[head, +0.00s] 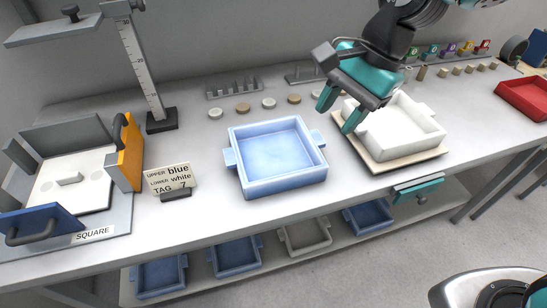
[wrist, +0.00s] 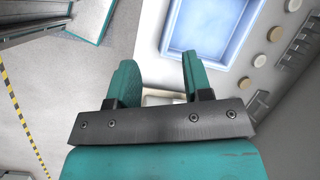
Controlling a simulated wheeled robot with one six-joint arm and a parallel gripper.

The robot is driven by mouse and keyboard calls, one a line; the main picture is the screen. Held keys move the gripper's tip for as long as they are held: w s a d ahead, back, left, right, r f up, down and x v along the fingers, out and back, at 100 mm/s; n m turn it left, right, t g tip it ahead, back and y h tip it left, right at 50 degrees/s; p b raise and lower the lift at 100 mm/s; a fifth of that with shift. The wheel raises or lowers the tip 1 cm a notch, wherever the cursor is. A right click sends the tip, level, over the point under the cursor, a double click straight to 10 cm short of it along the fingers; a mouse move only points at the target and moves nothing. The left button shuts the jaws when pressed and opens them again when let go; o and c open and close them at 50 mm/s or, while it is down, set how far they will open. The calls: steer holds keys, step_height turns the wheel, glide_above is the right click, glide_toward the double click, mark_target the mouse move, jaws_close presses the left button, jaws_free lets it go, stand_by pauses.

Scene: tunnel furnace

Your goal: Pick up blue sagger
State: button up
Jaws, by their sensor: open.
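The blue sagger (head: 285,184), a shallow square tray with side lugs, sits upright and empty on the middle of the bench. In the wrist view, part of the blue sagger (wrist: 212,28) shows at the upper right, beyond the fingertips. The white sagger (head: 412,147) sits on a cream board to its right. My gripper (head: 337,110) is open and empty, above the white sagger's left edge and to the right of the blue sagger, touching neither as far as I can tell. Its two teal fingers show apart in the wrist view (wrist: 160,72).
A sign (head: 170,180) reads upper blue, lower white, tag 7. A height gauge (head: 140,60) and a square fixture (head: 70,185) stand left. Small discs (head: 268,103) line the back. A red tray (head: 525,97) is far right. The lower shelf holds several saggers (head: 235,256).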

mark_target(290, 174)
steer(key=w+a+f+m, duration=0.1)
steer(key=f, duration=0.4)
steer(key=a+f+m, duration=0.2)
steer(key=f, duration=0.3)
steer(key=w+a+f+m, duration=0.1)
steer(key=a+f+m, duration=0.1)
steer(key=f, duration=0.3)
steer(key=shift+w+a, duration=0.2)
steer(key=shift+w, duration=0.1)
steer(key=p+x, duration=0.1)
steer(key=x, duration=0.4)
steer(key=shift+f, duration=0.4)
jaws_close()
